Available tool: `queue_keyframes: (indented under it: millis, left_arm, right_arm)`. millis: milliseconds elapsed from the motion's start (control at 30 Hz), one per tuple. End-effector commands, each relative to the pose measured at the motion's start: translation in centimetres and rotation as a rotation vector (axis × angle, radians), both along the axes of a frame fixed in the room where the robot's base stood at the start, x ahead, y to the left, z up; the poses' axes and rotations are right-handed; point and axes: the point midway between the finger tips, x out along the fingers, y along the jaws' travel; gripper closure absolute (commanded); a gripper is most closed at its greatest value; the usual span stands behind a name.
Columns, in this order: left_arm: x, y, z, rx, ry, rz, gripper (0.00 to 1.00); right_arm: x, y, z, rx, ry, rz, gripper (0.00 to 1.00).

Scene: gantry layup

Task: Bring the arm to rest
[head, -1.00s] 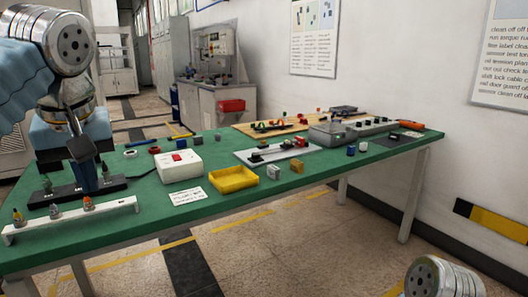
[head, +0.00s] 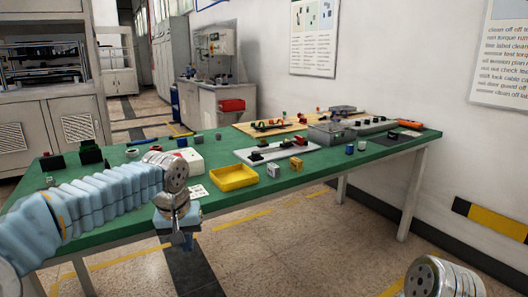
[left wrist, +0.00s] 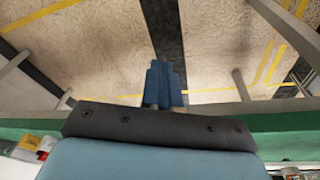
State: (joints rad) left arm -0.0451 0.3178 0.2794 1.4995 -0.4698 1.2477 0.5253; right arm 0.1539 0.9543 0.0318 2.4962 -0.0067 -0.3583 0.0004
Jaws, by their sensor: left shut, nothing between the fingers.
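My left arm reaches in from the left in the head view, with its blue sleeve across the near left part of the green table (head: 300,182). My left gripper (head: 183,241) hangs in front of the table's near edge, over the floor. It is shut and empty. In the left wrist view, its blue fingers (left wrist: 163,86) are together above the tiled floor, with the table's green edge behind them. My right gripper is out of view; only a metal part of my own shows at the lower right.
A yellow tray (head: 233,178), a white box (head: 190,158) partly hidden by my arm, and a grey case (head: 326,133) stand on the table. Small parts lie around them. A grey cabinet (head: 55,125) stands at the back left. The floor in front of the table is clear.

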Motion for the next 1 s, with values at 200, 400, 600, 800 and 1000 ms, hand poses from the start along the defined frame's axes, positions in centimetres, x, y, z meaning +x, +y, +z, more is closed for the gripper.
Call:
queue_keyframes:
  millis: [200, 400, 600, 800, 1000]
  left_arm:
    - [-0.5, -4.8, -16.7, -0.153, 0.086, -0.138, 1.00]
    - [-6.6, -7.9, -30.5, -0.300, 0.135, -0.156, 1.00]
    - [-16.3, -8.6, -40.0, -0.364, 0.163, -0.087, 1.00]
    - [-22.6, -7.7, -43.2, -0.342, 0.167, -0.034, 1.00]
    - [-23.7, -7.4, -43.6, -0.332, 0.163, -0.025, 1.00]
  right_arm:
    - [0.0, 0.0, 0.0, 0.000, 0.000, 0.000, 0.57]
    - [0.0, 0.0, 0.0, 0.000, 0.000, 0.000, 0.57]
    - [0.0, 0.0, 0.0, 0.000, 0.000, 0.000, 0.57]
    - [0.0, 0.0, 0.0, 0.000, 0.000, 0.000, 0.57]
    - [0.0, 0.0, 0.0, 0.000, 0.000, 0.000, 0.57]
